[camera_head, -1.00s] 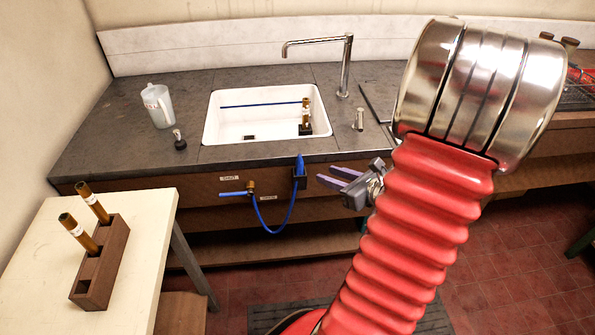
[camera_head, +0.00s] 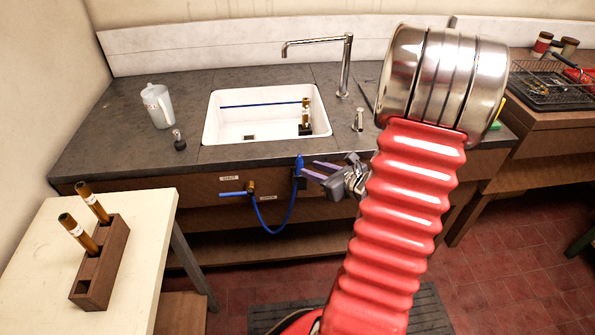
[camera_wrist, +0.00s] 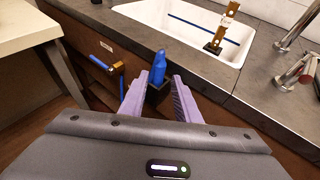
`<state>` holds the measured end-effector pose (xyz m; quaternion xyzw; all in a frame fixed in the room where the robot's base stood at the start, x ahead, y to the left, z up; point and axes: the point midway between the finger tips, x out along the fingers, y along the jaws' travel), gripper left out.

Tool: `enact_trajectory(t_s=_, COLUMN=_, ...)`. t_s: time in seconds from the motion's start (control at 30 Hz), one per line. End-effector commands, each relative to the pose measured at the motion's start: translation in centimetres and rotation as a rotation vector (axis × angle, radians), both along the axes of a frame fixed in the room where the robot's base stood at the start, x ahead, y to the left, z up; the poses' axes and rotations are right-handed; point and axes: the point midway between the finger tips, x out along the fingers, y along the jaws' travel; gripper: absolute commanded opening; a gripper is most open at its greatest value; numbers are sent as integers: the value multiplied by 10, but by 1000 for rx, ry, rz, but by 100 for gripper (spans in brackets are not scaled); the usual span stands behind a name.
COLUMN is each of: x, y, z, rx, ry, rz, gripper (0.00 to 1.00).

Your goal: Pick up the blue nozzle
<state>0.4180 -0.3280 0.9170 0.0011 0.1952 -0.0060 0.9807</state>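The blue nozzle (camera_head: 299,163) sits upright in a dark holder (camera_head: 299,182) on the front of the sink counter. A blue hose hangs in a loop below it. My gripper (camera_head: 307,169) is just right of the nozzle, with its purple fingers pointing at it. In the wrist view the nozzle (camera_wrist: 158,66) stands ahead, between the lines of the two open fingers (camera_wrist: 155,88). The fingers are apart and nothing is held. The holder's lower part is partly hidden there. I cannot tell whether a finger touches the holder.
A white sink (camera_head: 262,118) with a chrome tap (camera_head: 345,68) is behind the nozzle. A brass valve (camera_head: 250,187) is on the cabinet front to the left. A pale table (camera_head: 150,235) with a wooden rack (camera_head: 100,265) stands at front left. A jug (camera_head: 158,105) is on the counter.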

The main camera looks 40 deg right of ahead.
Motion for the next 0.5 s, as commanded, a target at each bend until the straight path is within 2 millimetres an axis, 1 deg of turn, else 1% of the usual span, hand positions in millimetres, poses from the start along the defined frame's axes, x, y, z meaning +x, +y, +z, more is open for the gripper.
enact_trajectory(t_s=0.17, x=12, y=2, z=-5, rx=0, ry=0, rz=3, gripper=29)
enact_trajectory(t_s=0.4, x=40, y=3, z=-16, rx=2, ry=1, rz=4, gripper=29)
enact_trajectory(t_s=0.5, x=47, y=3, z=-18, rx=0, ry=0, rz=2, gripper=29)
